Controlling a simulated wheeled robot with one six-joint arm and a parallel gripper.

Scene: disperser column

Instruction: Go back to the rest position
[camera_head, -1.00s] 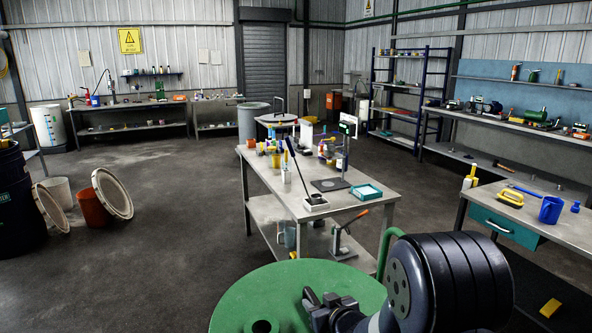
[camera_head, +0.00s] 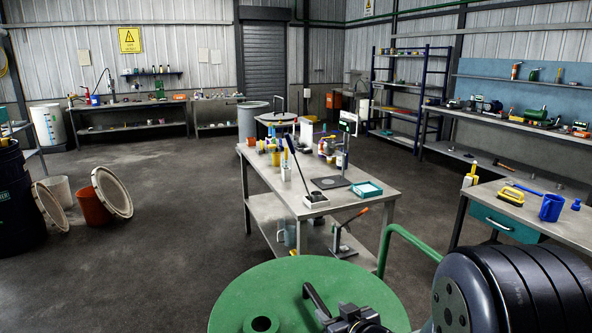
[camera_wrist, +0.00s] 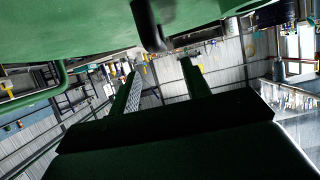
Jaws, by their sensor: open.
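My gripper (camera_head: 348,317) shows at the bottom of the head view, partly cut off, over the near edge of a green round lid or drum top (camera_head: 270,290). In the wrist view my gripper (camera_wrist: 160,72) has its two dark fingers spread apart with nothing between them. A black curved handle (camera_head: 317,300) stands on the green top, just left of my gripper. The wrist view is upside down and shows the green surface (camera_wrist: 60,30) along its top, with a dark post (camera_wrist: 148,25) hanging from it.
A metal workbench (camera_head: 365,210) with bottles, a stand and a teal tray (camera_head: 367,189) stands beyond the green top. A green rail (camera_head: 400,240) rises beside it. A side table (camera_head: 480,193) is at the right. The floor at the left is open (camera_head: 150,260).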

